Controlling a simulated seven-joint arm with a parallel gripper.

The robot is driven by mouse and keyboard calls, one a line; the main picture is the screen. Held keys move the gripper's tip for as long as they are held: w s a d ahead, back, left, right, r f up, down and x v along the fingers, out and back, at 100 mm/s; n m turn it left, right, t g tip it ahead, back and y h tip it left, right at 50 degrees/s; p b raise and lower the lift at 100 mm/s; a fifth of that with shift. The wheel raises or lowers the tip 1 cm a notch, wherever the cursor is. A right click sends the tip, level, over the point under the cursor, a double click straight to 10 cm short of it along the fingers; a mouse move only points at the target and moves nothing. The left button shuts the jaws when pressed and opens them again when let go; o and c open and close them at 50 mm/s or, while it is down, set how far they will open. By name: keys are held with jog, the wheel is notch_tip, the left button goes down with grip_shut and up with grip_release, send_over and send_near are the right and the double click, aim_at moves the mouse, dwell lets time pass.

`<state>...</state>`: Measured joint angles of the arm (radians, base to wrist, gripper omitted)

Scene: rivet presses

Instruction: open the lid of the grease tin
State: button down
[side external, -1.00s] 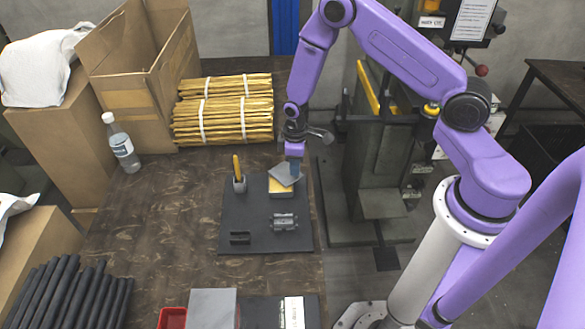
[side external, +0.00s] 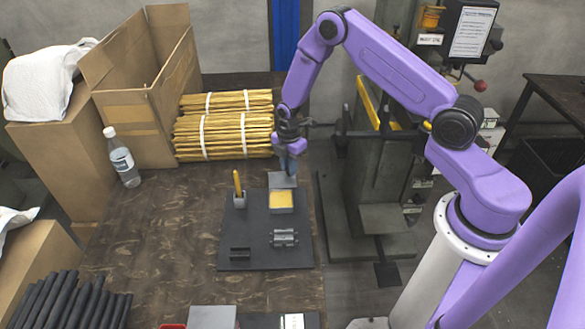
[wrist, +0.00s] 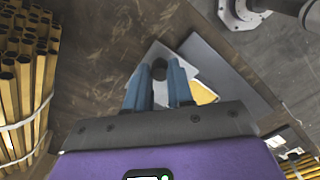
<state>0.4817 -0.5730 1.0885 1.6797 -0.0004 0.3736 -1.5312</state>
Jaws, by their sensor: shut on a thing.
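The grease tin (side external: 281,208) stands on the dark mat, with its yellow grease (side external: 281,199) showing. Its grey lid (side external: 283,181) is swung back at the tin's far edge. In the wrist view the lid (wrist: 150,55) is a pale plate, and some yellow grease (wrist: 203,93) shows to the right of the fingers. My gripper (side external: 288,171) is at the lid, behind the tin. In the wrist view my gripper (wrist: 158,75) has its blue fingers on either side of a dark round knob (wrist: 159,68) at the lid. The fingers hide part of the tin.
On the dark mat (side external: 232,220) are a small holder with a yellow-handled tool (side external: 238,187), a grey ribbed part (side external: 284,238) and a black slotted block (side external: 240,254). Bundled yellow rods (side external: 222,135) lie behind. A press (side external: 380,160) stands to the right. The table is clear left of the mat.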

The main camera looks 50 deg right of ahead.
jog(key=shift+w+a+n, duration=0.1)
jog(key=shift+w+n, duration=0.9)
jog(key=shift+n, duration=0.5)
jog(key=c, duration=1)
grip_release()
notch_tip(320, 180, up, 17)
jog(key=shift+r, duration=0.2)
jog(key=shift+a, duration=0.1)
